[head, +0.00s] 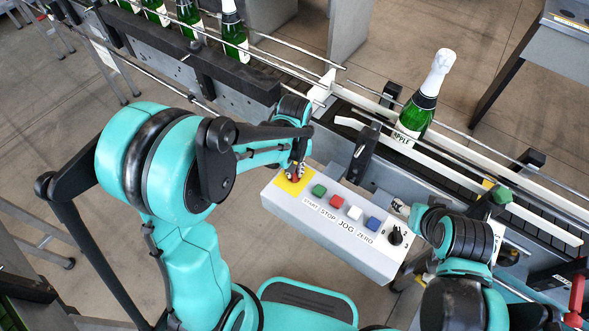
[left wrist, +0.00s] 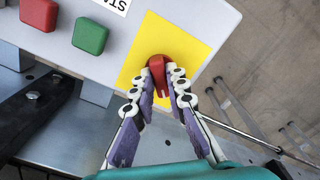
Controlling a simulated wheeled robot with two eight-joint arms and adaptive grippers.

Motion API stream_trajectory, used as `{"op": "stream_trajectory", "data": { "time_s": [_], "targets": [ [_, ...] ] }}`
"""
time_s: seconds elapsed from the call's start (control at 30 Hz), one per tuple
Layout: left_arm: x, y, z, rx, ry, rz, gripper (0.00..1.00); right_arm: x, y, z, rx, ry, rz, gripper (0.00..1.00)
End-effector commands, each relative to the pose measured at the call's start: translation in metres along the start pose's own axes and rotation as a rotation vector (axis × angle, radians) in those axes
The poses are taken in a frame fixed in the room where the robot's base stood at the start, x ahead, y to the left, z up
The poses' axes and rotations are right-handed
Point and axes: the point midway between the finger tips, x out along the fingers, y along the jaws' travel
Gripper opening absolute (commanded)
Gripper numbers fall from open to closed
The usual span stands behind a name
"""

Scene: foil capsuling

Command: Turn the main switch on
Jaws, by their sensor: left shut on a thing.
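The main switch is a red rotary knob on a yellow plate (head: 283,184) at the left end of the grey control box (head: 330,235). In the left wrist view the red knob (left wrist: 158,68) stands on the yellow plate (left wrist: 184,34). My left gripper (head: 296,172) is over the plate, and its purple and white fingers (left wrist: 166,85) are shut on the red knob, one on each side. The fingers hide part of the knob, so its exact setting is hard to read. My right gripper (head: 400,208) is mostly hidden behind its own arm, beyond the box's right end.
Green (head: 319,190), red (head: 337,201), white (head: 355,212) and blue (head: 373,223) buttons and a black knob (head: 395,236) line the box top. A foil-topped green bottle (head: 418,110) stands on the conveyor (head: 470,152) behind. Several more bottles stand at upper left.

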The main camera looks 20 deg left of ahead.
Motion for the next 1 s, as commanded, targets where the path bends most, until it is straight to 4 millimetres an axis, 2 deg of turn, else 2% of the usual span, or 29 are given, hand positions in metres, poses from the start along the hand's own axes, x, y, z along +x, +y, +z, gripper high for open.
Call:
{"op": "stream_trajectory", "data": {
  "time_s": [0.6, 1.0],
  "targets": [
    [0.0003, 0.0000, 0.0003, 0.541, -0.001, 0.000, 0.00, 0.0017, 0.0000, 0.0012, 0.000, 0.000, 0.000, 0.60],
    [0.0002, 0.0000, 0.0003, 0.711, -0.001, 0.000, 0.00, 0.0020, 0.0000, 0.0014, 0.000, 0.000, 0.000, 0.60]
  ]
}}
